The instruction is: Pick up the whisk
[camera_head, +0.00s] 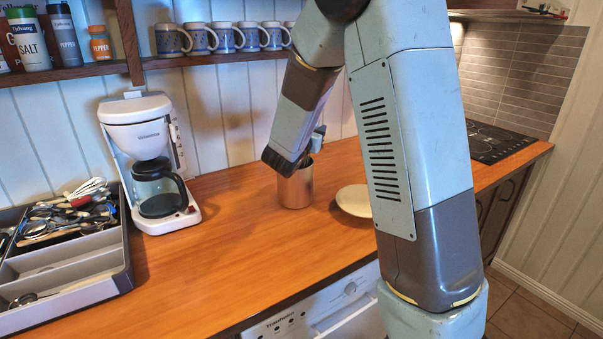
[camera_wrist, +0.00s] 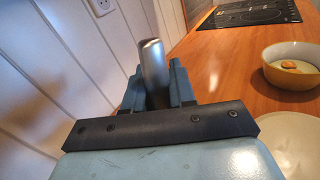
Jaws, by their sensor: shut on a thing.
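My gripper (camera_wrist: 157,93) is shut on a smooth silver handle (camera_wrist: 152,61) with a rounded end, which stands up between the fingers. What lies below the fingers is hidden, so I cannot tell what utensil it is. In the head view, my gripper is over a metal canister (camera_head: 295,188) on the counter, and my wrist covers part of its rim. A whisk with wire loops (camera_head: 88,187) lies on the pile of utensils in the grey tray (camera_head: 123,245) at the far left, well away from my gripper.
A white coffee maker (camera_head: 135,113) stands between the tray and canister. A pale plate (camera_head: 353,200) lies right of the canister. A yellow bowl (camera_wrist: 290,82) and a black hob (camera_wrist: 250,13) show in the wrist view. Mugs (camera_head: 225,38) stand on the shelf. The front counter is clear.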

